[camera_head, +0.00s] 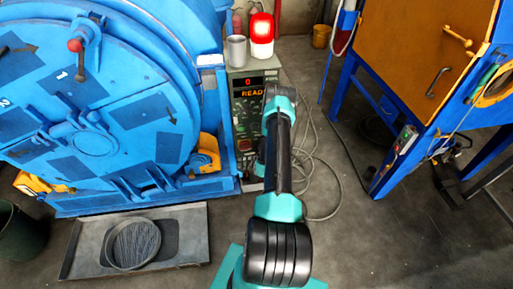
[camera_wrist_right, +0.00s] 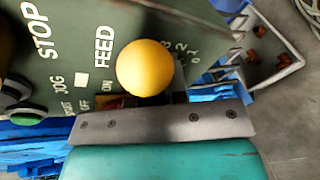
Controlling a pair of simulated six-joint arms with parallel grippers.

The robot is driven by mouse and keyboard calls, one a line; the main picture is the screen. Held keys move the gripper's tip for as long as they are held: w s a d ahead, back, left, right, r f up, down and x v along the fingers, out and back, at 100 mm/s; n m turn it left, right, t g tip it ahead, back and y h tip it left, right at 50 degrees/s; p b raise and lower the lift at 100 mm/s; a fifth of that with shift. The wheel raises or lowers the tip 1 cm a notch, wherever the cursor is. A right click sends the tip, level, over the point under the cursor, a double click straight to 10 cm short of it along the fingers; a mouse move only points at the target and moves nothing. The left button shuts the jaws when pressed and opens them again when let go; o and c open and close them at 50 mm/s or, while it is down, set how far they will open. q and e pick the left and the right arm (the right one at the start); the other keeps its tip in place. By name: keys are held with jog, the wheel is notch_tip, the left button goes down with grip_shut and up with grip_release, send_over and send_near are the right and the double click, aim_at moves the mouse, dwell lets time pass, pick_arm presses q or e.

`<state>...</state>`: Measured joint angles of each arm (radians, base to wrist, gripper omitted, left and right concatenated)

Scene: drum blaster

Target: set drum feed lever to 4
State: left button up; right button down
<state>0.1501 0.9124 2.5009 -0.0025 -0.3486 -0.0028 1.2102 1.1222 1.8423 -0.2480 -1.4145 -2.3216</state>
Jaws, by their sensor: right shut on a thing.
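The drum feed lever has a yellow ball knob (camera_wrist_right: 145,67) and stands on the green control panel (camera_wrist_right: 70,40) beside the word FEED in the right wrist view. My right gripper (camera_wrist_right: 160,122) is shut on the lever, just below the knob. Low scale numbers show to the right of the knob. The knob hides part of the scale, so the lever's exact setting cannot be read. In the head view the control box (camera_head: 242,90) stands behind my right arm, which hides the lever and the gripper. My left gripper is not in view.
The panel also bears STOP lettering and a green button (camera_wrist_right: 28,120). Cables (camera_head: 318,165) lie on the floor, right.

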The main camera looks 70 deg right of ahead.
dwell(0.4)
jog(key=c, duration=1.4)
grip_release()
jog(key=v, duration=1.7)
jog(key=shift+s+a+r, duration=0.15)
jog(key=shift+r, duration=0.05)
